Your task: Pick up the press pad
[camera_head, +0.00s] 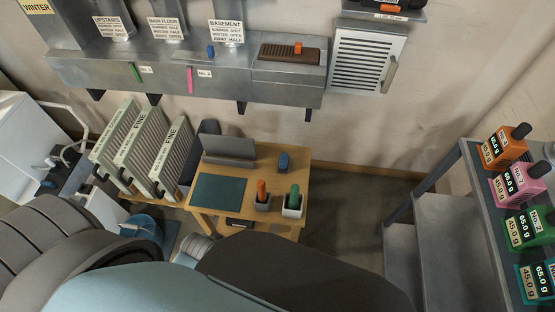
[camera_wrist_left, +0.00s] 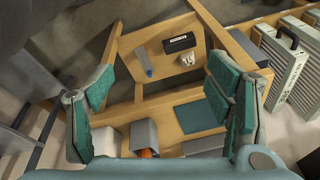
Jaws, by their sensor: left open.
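A small dark blue block (camera_head: 283,161) stands on the back right of the small wooden table (camera_head: 262,180) in the head view. It may be the press pad, but I cannot tell for sure. A flat teal mat (camera_head: 222,190) lies on the table's left half and also shows in the left wrist view (camera_wrist_left: 200,117). My left gripper (camera_wrist_left: 160,88) is open and empty above the table, its teal-padded fingers wide apart. In the head view its fingers are hidden behind my arm. My right gripper is not in view.
A grey upright holder (camera_head: 229,150) stands at the table's back. Two cups hold an orange handle (camera_head: 262,188) and a green handle (camera_head: 294,195). A black box (camera_wrist_left: 180,43) lies on the lower shelf. Filters (camera_head: 145,145) stand left; a metal rack (camera_head: 450,220) stands right.

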